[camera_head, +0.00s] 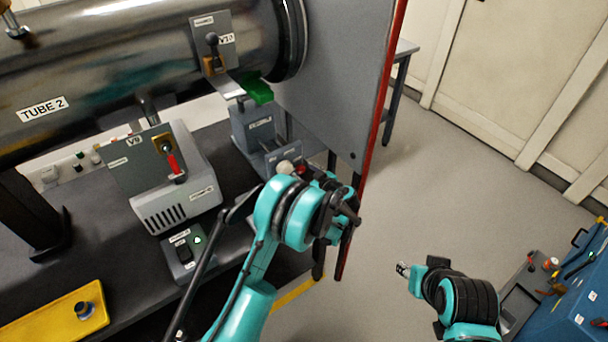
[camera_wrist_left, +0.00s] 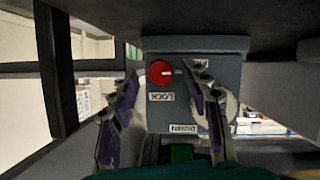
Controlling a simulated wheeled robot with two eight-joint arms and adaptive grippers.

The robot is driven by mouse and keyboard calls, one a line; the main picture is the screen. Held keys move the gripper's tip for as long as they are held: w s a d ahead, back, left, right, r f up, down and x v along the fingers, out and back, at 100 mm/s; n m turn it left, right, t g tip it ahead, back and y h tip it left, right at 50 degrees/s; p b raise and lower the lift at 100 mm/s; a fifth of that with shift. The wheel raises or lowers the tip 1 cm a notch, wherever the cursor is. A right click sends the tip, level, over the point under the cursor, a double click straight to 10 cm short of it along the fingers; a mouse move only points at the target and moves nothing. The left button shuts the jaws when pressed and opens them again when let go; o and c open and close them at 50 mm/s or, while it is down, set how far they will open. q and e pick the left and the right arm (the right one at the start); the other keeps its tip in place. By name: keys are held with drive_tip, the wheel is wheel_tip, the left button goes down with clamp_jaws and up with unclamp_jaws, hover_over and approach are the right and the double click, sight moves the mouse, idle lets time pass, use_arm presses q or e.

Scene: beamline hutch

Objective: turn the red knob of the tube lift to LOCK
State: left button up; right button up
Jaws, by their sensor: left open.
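The red knob (camera_wrist_left: 160,72) is on the grey front of the tube lift (camera_wrist_left: 188,88) in the left wrist view. Its pale mark points right, toward a small upside-down label. The upside-down LOCK label (camera_wrist_left: 161,97) is below the knob. My left gripper (camera_wrist_left: 163,80) is open, with one finger on each side of the knob in this view; I cannot tell whether either touches it. In the head view the knob (camera_head: 302,169) is a small red spot just beyond my left gripper (camera_head: 342,204). My right gripper (camera_head: 408,270) is low at the right, its fingers unclear.
A pale round knob (camera_head: 285,167) is beside the red one. TUBE 2 (camera_head: 120,70) lies above the bench, with the V9 valve box (camera_head: 172,195) at left. A red-edged grey panel (camera_head: 335,75) stands close behind my left arm.

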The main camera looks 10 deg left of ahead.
use_arm(q)
drive_tip(key=shift+w+a+f, duration=0.15)
drive_tip(key=shift+w+a, duration=0.2)
clamp_jaws()
